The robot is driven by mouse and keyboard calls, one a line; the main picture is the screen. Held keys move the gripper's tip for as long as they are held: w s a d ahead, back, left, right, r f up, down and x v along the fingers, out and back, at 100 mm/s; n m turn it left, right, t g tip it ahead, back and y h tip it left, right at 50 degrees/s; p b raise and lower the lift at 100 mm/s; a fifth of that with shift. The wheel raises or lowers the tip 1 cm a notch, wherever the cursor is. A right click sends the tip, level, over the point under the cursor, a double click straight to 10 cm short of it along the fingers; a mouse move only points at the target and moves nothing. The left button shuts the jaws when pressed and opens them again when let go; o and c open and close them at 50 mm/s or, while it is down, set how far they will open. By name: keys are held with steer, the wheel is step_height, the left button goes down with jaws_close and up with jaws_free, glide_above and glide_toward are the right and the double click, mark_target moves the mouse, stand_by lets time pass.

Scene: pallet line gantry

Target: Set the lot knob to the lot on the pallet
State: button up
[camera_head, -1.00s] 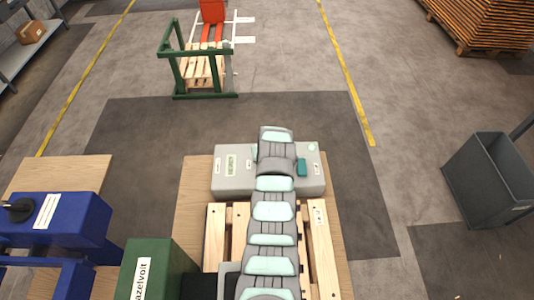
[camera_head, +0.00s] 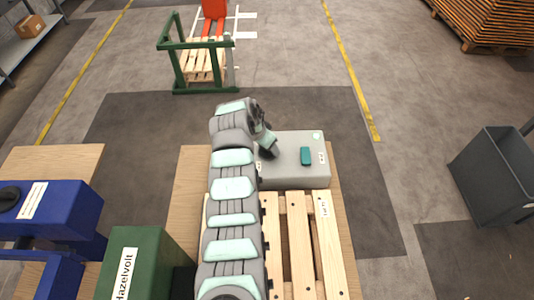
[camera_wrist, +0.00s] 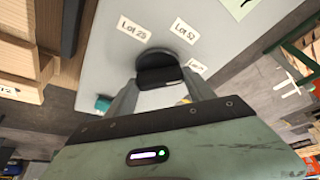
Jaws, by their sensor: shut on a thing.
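The grey box (camera_head: 290,172) stands at the far end of the pallet (camera_head: 298,228). A black knob (camera_wrist: 158,62) is on its face in the wrist view, with labels reading "Lot 28" (camera_wrist: 134,29) and "Lot 52" (camera_wrist: 183,30) and a third label (camera_wrist: 198,66) partly hidden. My gripper (camera_wrist: 160,80) is shut on the knob, one finger on each side. In the head view my gripper (camera_head: 268,150) is at the box's left part and hides the knob. A pallet label (camera_head: 323,207) is too small to read; one at the wrist view's left edge (camera_wrist: 7,90) is cut off, ending like "12".
A teal part (camera_head: 306,156) sits on the box right of my gripper. A green box (camera_head: 140,262) and a blue machine (camera_head: 65,215) stand at the left. A grey bin (camera_head: 490,180) stands at the right. Floor beyond the box is clear up to the green frame (camera_head: 200,62).

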steer(key=shift+f+m+g+b, duration=0.35)
steer(key=shift+m+b, duration=0.65)
steer(key=shift+b, duration=1.35)
steer(key=shift+r+m+h+b, duration=0.1)
steer(key=shift+m+h+b, duration=0.3)
steer(key=shift+b, duration=0.85)
steer(key=shift+r+m, duration=0.2)
steer(key=shift+m, duration=0.1)
steer(key=shift+g, duration=0.25)
steer(key=o, duration=1.4)
steer(key=shift+w, duration=0.1)
steer(key=p+v, duration=0.1)
steer(key=v, duration=1)
steer(key=shift+f, duration=0.1)
